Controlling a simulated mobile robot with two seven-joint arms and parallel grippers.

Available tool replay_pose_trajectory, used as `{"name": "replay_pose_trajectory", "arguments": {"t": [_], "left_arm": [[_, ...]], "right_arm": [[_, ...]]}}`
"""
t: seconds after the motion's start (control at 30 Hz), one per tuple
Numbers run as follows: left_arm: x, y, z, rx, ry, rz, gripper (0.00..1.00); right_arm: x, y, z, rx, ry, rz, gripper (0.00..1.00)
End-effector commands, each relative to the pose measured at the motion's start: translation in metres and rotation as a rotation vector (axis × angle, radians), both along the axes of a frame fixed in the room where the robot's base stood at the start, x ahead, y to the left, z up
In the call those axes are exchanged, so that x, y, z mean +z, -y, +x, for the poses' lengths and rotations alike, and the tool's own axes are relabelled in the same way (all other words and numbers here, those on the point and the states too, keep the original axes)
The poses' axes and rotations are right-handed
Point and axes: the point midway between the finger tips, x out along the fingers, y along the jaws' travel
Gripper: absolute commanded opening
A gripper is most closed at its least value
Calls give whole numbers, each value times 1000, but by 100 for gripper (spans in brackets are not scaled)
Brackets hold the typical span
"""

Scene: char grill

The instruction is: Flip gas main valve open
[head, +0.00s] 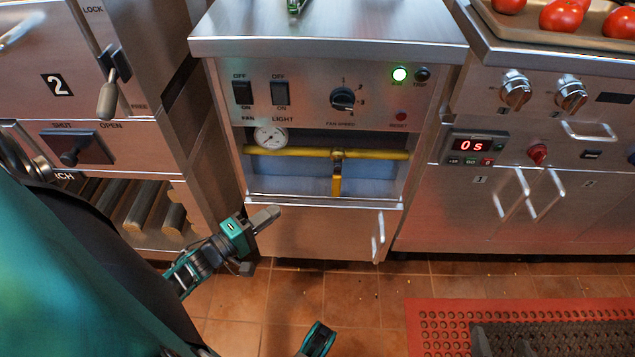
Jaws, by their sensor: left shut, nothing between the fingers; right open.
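The gas main valve is a yellow lever (337,184) on a horizontal yellow pipe (285,152) in a recess of the middle cabinet. The lever hangs straight down, crosswise to the pipe. My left gripper (268,217) is shut and empty, in front of the cabinet, below and left of the lever and apart from it. A teal part of my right gripper (318,340) shows at the bottom edge, low over the floor and well away from the valve. It is open; most of it is cut off by the frame.
A pressure gauge (271,138) sits at the pipe's left end. The recess has a metal lower lip (325,200). Cabinet handles (378,235) stick out at lower right. A red mat (520,310) lies on the floor.

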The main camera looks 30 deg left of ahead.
Motion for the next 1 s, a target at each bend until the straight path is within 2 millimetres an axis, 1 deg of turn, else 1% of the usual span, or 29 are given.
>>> {"name": "replay_pose_trajectory", "arguments": {"t": [0.17,0.27,0.5,0.6,0.7,0.8,1.0], "left_arm": [[-1,3,13,1,3,0,0],[-1,7,30,1,5,-1,0],[-2,20,81,2,5,0,0],[-2,24,100,2,5,0,0],[-1,40,107,1,2,-3,0],[-1,49,113,1,3,-2,0],[0,57,118,2,1,0,0]], "right_arm": [[-5,-1,0,-2,-3,3,68],[-10,-2,-1,-2,-8,5,68],[-22,-5,-2,2,-20,10,68],[-24,-7,-1,6,-20,13,68],[-20,-8,1,10,-13,17,68],[-20,-10,1,13,-14,17,68],[-20,-11,3,15,-11,19,68]]}}
